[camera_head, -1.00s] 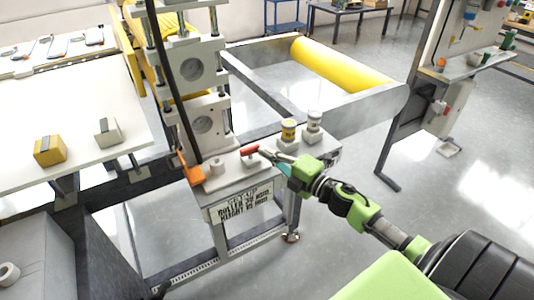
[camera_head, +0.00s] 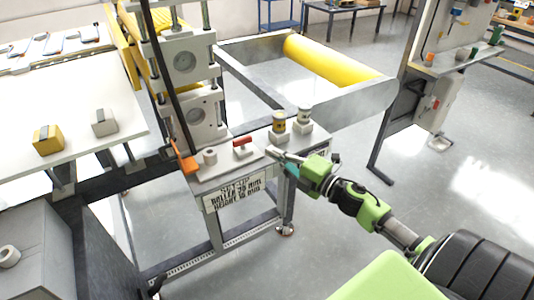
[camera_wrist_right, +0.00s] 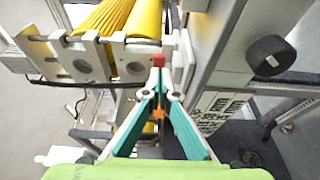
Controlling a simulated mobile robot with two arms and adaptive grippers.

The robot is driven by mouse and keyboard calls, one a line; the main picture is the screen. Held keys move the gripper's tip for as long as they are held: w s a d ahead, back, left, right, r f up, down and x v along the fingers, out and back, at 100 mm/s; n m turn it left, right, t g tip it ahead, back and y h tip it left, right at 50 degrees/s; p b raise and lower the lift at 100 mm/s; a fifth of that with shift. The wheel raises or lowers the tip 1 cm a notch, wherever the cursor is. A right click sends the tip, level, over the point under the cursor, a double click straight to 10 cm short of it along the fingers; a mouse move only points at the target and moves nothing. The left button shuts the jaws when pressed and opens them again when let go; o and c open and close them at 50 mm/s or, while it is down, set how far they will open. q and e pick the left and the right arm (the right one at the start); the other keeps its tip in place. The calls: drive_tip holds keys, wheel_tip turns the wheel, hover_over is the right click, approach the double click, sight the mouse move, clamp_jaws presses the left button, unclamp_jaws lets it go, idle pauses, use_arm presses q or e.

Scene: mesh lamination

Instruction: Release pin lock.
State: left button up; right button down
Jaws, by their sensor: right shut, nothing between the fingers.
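A small red handle (camera_head: 242,141) sits on a pale block on the ledge of the roller stand; I take it to be the pin lock. In the right wrist view, a red piece (camera_wrist_right: 158,60) shows just beyond my fingertips. My right gripper (camera_head: 271,152) is to the right of the red handle in the head view, with a small gap between them. Its fingers are shut and empty, and their tips meet in the right wrist view (camera_wrist_right: 160,88). The left gripper is not in view.
A yellow-topped post (camera_head: 278,124) and a white-topped post (camera_head: 303,117) stand on the same ledge behind my right gripper. An orange lever (camera_head: 185,161) and a pale round knob (camera_head: 210,155) are at its left. A labelled sign (camera_head: 238,193) hangs on the front.

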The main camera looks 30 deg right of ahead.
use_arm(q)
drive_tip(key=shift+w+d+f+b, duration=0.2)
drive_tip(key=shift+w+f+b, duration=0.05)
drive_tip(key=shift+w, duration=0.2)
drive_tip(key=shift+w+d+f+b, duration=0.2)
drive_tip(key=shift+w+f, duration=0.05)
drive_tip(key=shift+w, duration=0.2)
use_arm(e)
drive_tip(key=s+d, duration=0.4)
drive_tip(key=s, duration=0.1)
drive_tip(key=shift+s, duration=0.35)
drive_tip(key=shift+d+r, duration=0.1)
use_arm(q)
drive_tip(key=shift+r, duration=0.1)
